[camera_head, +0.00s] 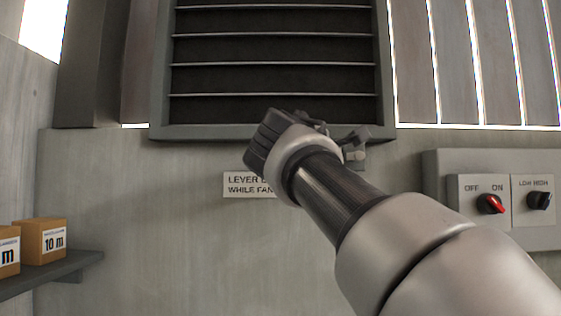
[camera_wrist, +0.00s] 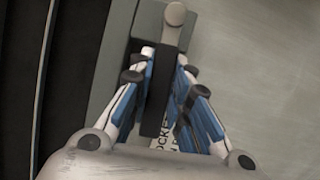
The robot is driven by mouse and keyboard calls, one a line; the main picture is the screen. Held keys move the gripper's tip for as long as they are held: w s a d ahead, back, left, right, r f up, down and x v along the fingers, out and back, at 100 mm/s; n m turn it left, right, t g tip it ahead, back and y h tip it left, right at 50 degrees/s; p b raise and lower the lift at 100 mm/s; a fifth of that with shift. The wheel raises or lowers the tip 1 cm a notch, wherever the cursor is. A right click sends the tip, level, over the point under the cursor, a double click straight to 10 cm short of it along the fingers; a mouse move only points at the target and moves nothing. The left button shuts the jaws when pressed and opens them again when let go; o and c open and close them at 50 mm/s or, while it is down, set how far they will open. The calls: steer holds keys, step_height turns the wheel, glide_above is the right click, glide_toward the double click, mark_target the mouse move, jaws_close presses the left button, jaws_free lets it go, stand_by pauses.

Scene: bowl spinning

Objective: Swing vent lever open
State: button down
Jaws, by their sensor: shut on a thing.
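The vent (camera_head: 275,50) is a dark grey frame with several black slats edged by thin pale lines, high on the wall in the head view. Its slats also show at the left of the wrist view (camera_wrist: 30,75). The vent lever (camera_wrist: 158,95) is a dark bar with a rounded grey end (camera_wrist: 175,14) at the top of the wrist view. My gripper (camera_wrist: 166,62) is shut on the lever, its blue-padded fingers on either side of the bar. In the head view my arm and wrist hide most of the lever and the fingers.
A sign (camera_head: 240,184) on the wall below the vent is partly covered by my wrist. Boxes (camera_head: 41,240) stand on a shelf (camera_head: 80,262) at lower left.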

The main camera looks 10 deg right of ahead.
steer(key=shift+r+m, duration=0.35)
steer(key=shift+m, duration=0.15)
steer(key=c, duration=1.5)
jaws_free()
steer(key=v, duration=1.2)
steer(key=shift+r, duration=0.15)
